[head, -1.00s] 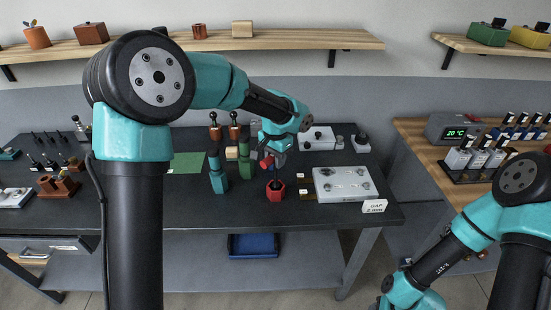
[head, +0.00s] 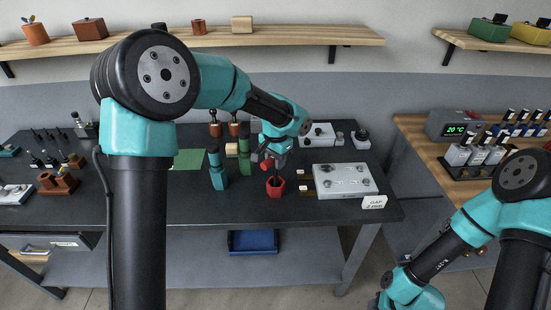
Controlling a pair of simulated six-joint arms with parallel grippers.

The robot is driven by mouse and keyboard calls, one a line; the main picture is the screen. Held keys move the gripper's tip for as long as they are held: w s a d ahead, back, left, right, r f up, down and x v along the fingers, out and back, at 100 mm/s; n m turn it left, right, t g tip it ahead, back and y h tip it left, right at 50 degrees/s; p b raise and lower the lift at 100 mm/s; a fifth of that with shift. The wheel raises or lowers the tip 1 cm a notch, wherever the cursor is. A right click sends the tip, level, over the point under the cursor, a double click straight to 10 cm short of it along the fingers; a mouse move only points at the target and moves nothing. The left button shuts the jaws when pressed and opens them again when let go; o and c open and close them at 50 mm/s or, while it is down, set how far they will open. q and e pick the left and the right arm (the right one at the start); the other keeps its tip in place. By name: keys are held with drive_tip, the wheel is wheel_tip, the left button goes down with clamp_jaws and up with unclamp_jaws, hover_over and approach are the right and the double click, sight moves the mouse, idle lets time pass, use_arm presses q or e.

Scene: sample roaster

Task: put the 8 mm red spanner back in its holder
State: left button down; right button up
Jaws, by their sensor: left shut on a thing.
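The red holder (head: 276,188) is a small six-sided cup standing on the dark bench, right of the teal and green holders. My left gripper (head: 268,161) is just above and slightly left of it, shut on the red spanner (head: 266,164). Only a bit of the spanner's red part shows at the jaws; the gripper hides much of the rest. A thin dark part runs down toward the holder's mouth. I cannot tell whether it is inside. My right arm is at the lower right, with its gripper out of the picture.
The teal holder (head: 217,171) and green holder (head: 244,158) stand close on the left. A pale metal plate (head: 344,181) lies to the right, with a small gap card (head: 373,202) at its corner. A green mat (head: 188,160) is further left. The bench front is clear.

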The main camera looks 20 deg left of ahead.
use_arm(q)
drive_tip(key=shift+f, duration=0.4)
drive_tip(key=c, duration=0.8)
unclamp_jaws()
wheel_tip(320, 180, up, 18)
drive_tip(key=shift+f, duration=0.25)
drive_tip(key=shift+a, duration=0.1)
